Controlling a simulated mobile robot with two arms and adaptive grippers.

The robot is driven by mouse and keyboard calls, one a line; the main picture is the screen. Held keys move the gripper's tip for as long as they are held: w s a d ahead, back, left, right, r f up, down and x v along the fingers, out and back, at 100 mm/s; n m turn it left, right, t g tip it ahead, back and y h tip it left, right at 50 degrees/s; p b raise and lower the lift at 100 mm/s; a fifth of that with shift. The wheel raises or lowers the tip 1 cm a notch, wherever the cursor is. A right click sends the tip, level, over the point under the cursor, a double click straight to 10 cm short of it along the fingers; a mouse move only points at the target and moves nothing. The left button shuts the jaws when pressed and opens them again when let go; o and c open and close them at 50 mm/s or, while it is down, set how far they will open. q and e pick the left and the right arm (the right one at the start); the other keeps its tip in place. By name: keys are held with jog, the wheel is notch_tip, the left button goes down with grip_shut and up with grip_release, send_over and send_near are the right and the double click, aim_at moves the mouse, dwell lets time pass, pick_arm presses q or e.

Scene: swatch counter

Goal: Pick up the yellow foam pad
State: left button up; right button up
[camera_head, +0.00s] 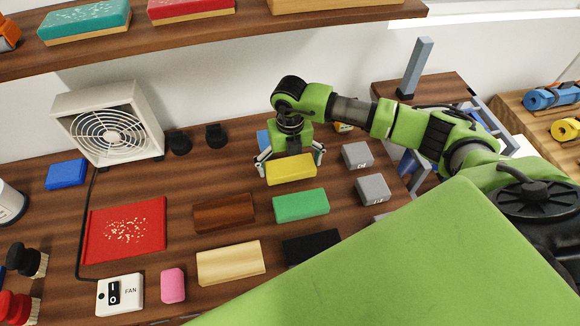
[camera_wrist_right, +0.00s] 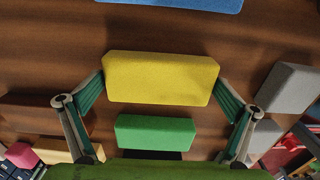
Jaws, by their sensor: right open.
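The yellow foam pad (camera_head: 291,169) lies on the wooden counter, behind the green pad (camera_head: 301,205). My right gripper (camera_head: 291,162) is over the yellow pad, pointing down, with one finger near each short end. In the right wrist view the yellow pad (camera_wrist_right: 161,78) sits between the open fingers of the right gripper (camera_wrist_right: 158,100). The fingertips appear close to its ends; whether they touch cannot be told. The left gripper is not in view.
Close by are a blue pad (camera_wrist_right: 180,3) behind, a brown block (camera_head: 224,213) to the left and grey blocks (camera_head: 357,155) to the right. A shelf (camera_head: 200,40) hangs above the back.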

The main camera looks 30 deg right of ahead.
jog(key=c, duration=0.5)
jog(key=shift+c, duration=0.2)
